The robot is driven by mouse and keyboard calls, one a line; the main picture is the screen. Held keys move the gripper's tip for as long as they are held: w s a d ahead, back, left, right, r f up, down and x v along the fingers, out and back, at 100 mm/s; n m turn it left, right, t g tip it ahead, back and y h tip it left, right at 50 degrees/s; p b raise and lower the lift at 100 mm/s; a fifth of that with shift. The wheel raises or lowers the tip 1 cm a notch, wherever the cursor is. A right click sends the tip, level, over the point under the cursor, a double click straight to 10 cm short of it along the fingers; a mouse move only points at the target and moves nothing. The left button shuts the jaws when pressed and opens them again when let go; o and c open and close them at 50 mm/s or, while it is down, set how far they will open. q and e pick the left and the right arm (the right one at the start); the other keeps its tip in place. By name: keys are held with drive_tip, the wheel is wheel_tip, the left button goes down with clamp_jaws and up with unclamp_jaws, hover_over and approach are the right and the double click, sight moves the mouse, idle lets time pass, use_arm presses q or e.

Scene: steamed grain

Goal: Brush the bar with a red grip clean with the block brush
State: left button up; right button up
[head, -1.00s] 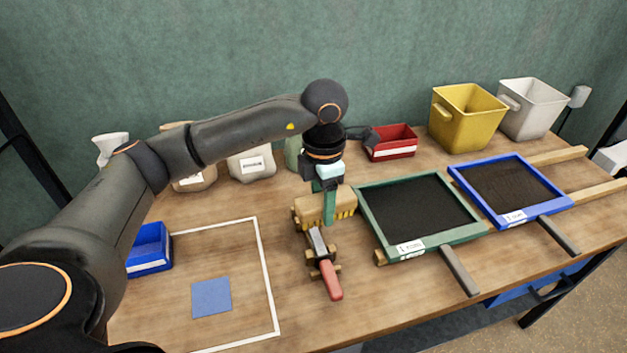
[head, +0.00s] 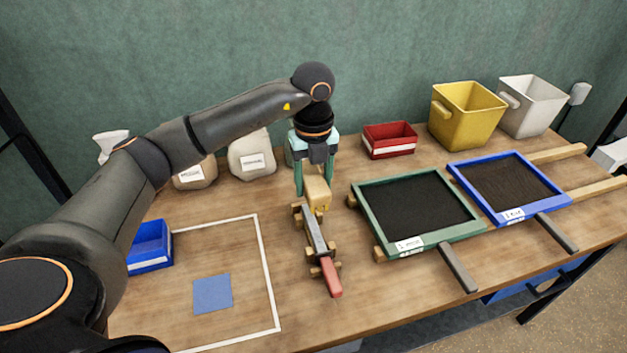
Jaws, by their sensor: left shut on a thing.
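The bar with a red grip (head: 315,240) lies on small wooden rests on the table, its red grip toward the front edge. My left gripper (head: 314,192) points down over the bar's far end and is shut on the block brush (head: 317,195). The brush shows its narrow end, light wood with yellowish bristles at its lower side. It is at or just above the bar's far end; I cannot tell whether the bristles touch. My right gripper is not in view.
A green-framed sieve (head: 415,215) stands close right of the bar, and a blue-framed sieve (head: 508,188) beyond it. A red bin (head: 390,140) and a yellow bucket (head: 466,115) stand behind. Left are a blue bin (head: 150,246), a blue square (head: 212,293) and a white outline.

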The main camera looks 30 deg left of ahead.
use_arm(q)
wheel_tip(320, 180, down, 6)
drive_tip(key=b, duration=0.4)
drive_tip(key=shift+b, duration=0.3)
drive_tip(key=shift+f, duration=0.45)
drive_tip(key=shift+f+b, duration=0.3)
drive_tip(key=shift+b, duration=0.15)
drive_tip(key=shift+f, duration=0.15)
drive_tip(key=shift+d, duration=0.1)
drive_tip(key=shift+s+d, duration=0.15)
drive_tip(key=shift+s+d+p, duration=0.35)
drive_tip(key=shift+s+d, duration=0.25)
drive_tip(key=shift+d, duration=0.05)
drive_tip(key=shift+f, duration=0.25)
